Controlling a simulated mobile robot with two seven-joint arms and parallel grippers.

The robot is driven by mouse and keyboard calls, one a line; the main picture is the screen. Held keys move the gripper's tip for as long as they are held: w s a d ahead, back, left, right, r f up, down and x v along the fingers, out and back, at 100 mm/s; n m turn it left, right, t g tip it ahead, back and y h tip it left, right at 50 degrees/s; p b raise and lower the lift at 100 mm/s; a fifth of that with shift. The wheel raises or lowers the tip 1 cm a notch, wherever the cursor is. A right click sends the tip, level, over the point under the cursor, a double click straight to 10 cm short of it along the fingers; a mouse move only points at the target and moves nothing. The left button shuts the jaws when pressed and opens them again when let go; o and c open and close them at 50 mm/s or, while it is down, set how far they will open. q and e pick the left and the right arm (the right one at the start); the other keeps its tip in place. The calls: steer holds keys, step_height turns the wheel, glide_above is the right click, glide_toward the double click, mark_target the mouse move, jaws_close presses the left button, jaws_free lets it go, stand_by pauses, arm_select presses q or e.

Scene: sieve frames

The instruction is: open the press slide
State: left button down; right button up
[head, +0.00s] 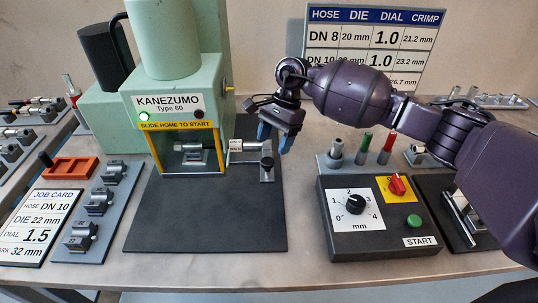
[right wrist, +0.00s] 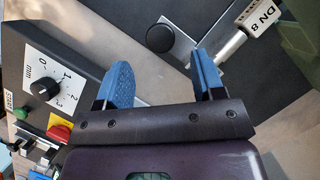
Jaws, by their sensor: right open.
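The green press (head: 165,50) stands at the back left on a dark base plate, with a yellow-edged opening and a sign reading "SLIDE HOME TO START". A grey die piece (head: 195,153) shows inside the opening. A black knob (head: 267,164) on a grey bracket, apparently the slide's handle, stands right of the opening; the knob also shows in the right wrist view (right wrist: 160,38). A silver fitting labelled DN 8 (right wrist: 262,16) lies between opening and bracket. My right gripper (head: 274,137), blue-fingered, is open and empty above and beyond the knob, apart from it. My left gripper is out of view.
A control box (head: 375,240) with a dial, red switch and green button stands to the right. Colored upright pieces (head: 364,148) stand behind it. Dies (head: 98,202), an orange tray (head: 75,170) and a job card (head: 42,222) lie left. The base plate's front is clear.

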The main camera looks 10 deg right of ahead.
mark_target(268, 160)
steer(key=shift+x, duration=2.65)
jaws_close()
